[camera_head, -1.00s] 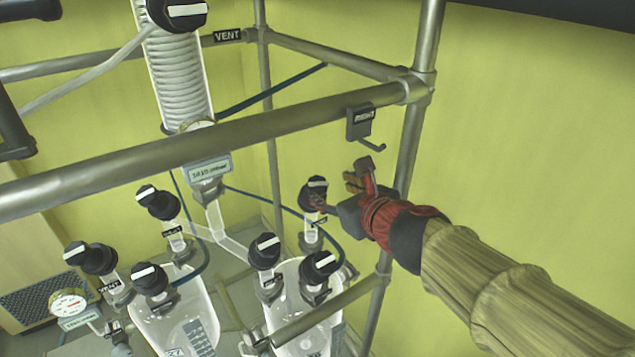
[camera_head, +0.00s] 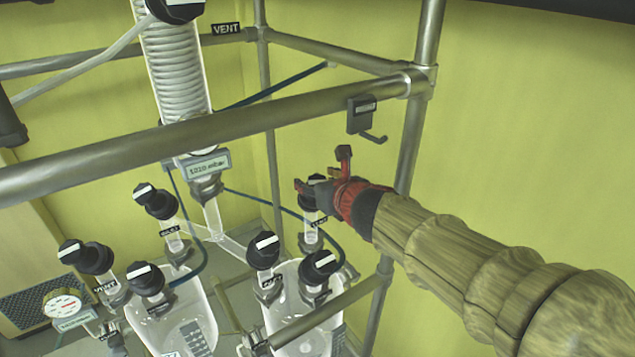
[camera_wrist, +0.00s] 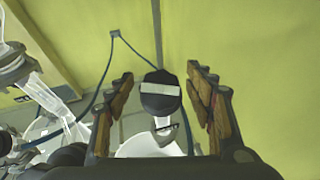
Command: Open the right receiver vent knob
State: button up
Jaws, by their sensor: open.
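My gripper (camera_head: 322,170) is open and empty over the rearmost black knob of the right glass receiver (camera_head: 297,318). In the wrist view, this black knob (camera_wrist: 160,103) with a white bar across its top sits between the two spread fingers (camera_wrist: 160,76), with a gap on both sides. In the head view my gripper largely hides this knob, and its glass neck (camera_head: 312,236) shows below. The small label on that neck is too unclear to read. Two more black knobs, one at left (camera_head: 263,245) and one at right (camera_head: 320,264), stand nearer on the same receiver.
A steel frame rail (camera_head: 250,122) crosses in front, with a dark hook holder (camera_head: 361,115) near its right post (camera_head: 408,150). The left receiver (camera_head: 180,325) carries several knobs. A blue hose (camera_head: 262,199) runs behind. Yellow wall is open at right.

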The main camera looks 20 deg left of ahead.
jog(key=shift+c, duration=0.4)
jog(key=c, duration=1)
jog(key=shift+n, duration=0.3)
jog(key=shift+c, duration=0.2)
jog(key=n+g+y+p, duration=0.1)
jog(key=n, duration=0.2)
jog(key=shift+r+y, duration=0.1)
jog(key=shift+y, duration=0.3)
jog(key=shift+s+n+g+y+p, duration=0.1)
jog(key=shift+n+g+y+p, duration=0.3)
jog(key=shift+n+g, duration=0.75)
jog(key=shift+n+g+y+p, duration=0.35)
jog(key=shift+n+g, duration=0.3)
jog(key=shift+n, duration=1)
jog(key=o, duration=1.1)
